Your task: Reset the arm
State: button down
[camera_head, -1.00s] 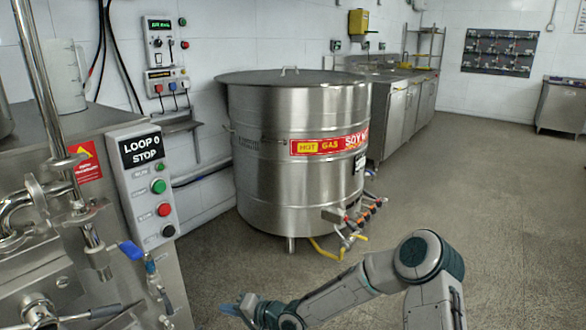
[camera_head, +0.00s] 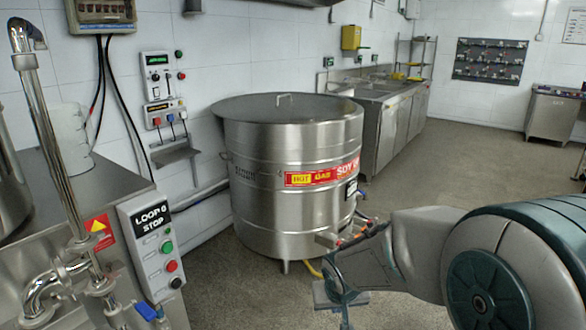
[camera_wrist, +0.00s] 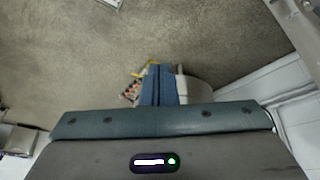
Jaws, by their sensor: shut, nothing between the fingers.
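My gripper (camera_wrist: 158,84) shows in the wrist view with its two blue fingers side by side, shut and empty, above the grey floor. In the head view my arm comes in from the lower right and bends leftward. Its far end is low in the picture's centre, in front of the steel vat.
A large lidded steel vat (camera_head: 292,150) with pipes and valves at its lower right stands ahead. A control box (camera_head: 155,243) and steel machine piping (camera_head: 52,150) are at left. A steel counter (camera_head: 385,115) runs behind. Open floor (camera_head: 470,165) lies to the right.

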jog(key=s+d+r+g+p, duration=0.1)
jog(key=s+r+p, duration=0.3)
jog(key=s+r, duration=0.4)
jog(key=s+d+r+m+p, duration=0.1)
jog(key=s+d+r+p, duration=0.3)
jog(key=s+r, duration=0.5)
jog(key=shift+s+r+g+p, duration=0.15)
jog(key=shift+r+g+p, duration=0.15)
jog(key=shift+r+g, duration=0.15)
